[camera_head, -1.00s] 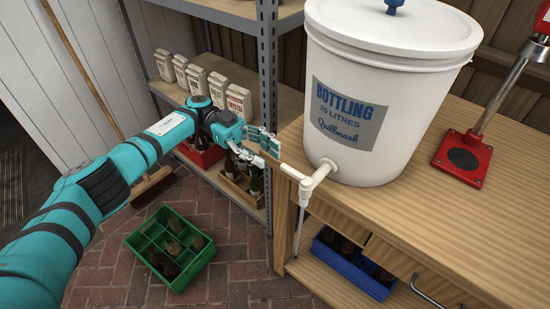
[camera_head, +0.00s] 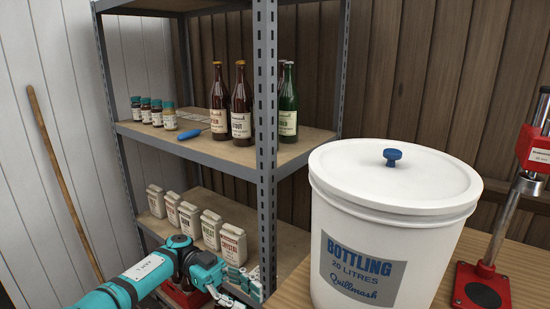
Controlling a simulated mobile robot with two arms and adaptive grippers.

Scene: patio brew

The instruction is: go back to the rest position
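My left arm comes in from the bottom left, and its gripper (camera_head: 243,286) is at the bottom edge, left of the white bottling bucket and in front of the shelf post. Its fingers look spread apart with nothing between them, though the lower part is close to the picture's edge. My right gripper is not in view.
The white bottling bucket (camera_head: 352,270) stands on the wooden bench (camera_head: 426,291), with a red capper (camera_head: 482,287) to its right. The metal shelf rack (camera_head: 267,120) holds brown bottles (camera_head: 240,105), a green bottle (camera_head: 288,105), small jars and several cartons (camera_head: 232,245). A broom handle (camera_head: 62,180) leans at the left.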

